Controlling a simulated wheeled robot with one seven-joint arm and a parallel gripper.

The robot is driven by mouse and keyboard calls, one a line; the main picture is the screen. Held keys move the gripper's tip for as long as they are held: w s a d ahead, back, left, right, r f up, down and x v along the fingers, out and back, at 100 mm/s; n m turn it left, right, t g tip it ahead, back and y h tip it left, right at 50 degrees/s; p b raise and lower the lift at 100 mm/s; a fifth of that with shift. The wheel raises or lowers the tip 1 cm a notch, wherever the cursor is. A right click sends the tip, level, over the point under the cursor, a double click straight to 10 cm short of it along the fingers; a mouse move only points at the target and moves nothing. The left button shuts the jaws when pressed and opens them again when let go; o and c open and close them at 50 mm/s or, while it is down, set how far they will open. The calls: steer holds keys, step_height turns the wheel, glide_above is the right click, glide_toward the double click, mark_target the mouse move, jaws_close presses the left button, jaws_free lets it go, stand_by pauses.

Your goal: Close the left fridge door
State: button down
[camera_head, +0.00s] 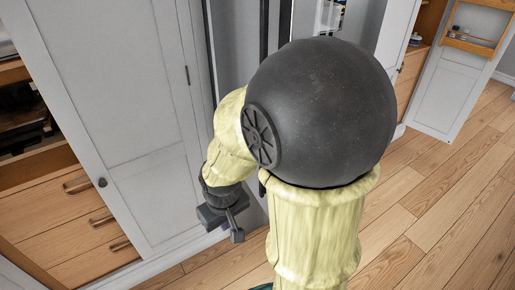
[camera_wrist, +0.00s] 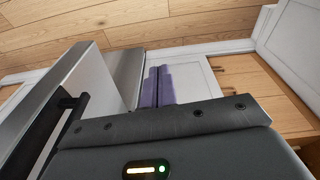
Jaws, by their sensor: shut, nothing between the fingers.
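The fridge shows as a grey front (camera_head: 236,45) with dark upright bars beside it, in the upper middle of the head view, partly hidden by my arm. In the wrist view, a steel fridge panel (camera_wrist: 48,82) with a black handle (camera_wrist: 68,112) stands at the left. A pale face and another steel strip lie beside it. I cannot tell exactly how far the left door stands open. My gripper (camera_head: 232,228) is low, in front of the white cabinet and fridge side. Its purple fingers (camera_wrist: 157,84) are together and empty, to the right of the steel panel.
A tall white cabinet door (camera_head: 110,110) with a dark knob stands left of the fridge. Wooden drawers (camera_head: 90,225) show further left. White doors, one with a wooden rack (camera_head: 475,30), stand at the far right. Wooden floor (camera_head: 430,195) is clear at the right.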

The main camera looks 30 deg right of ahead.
steer(key=w+d+r+n+g+h+p, duration=0.1)
steer(key=w+r+n+h+p, duration=0.4)
steer(key=r+n+h+p, duration=0.1)
steer(key=w+d+r+n+g+h+p, duration=0.1)
steer(key=w+r+n+h+p, duration=0.4)
steer(key=r+n+p, duration=0.3)
steer(key=shift+r+n+g+h, duration=0.15)
steer(key=shift+n+g+h, duration=0.2)
steer(key=shift+n, duration=0.65)
steer(key=shift+s, duration=0.1)
steer(key=d+r+p+x, duration=0.1)
steer(key=p+x, duration=0.3)
steer(key=x, duration=0.9)
steer(key=shift+d+r, duration=0.25)
steer(key=shift+d, duration=0.1)
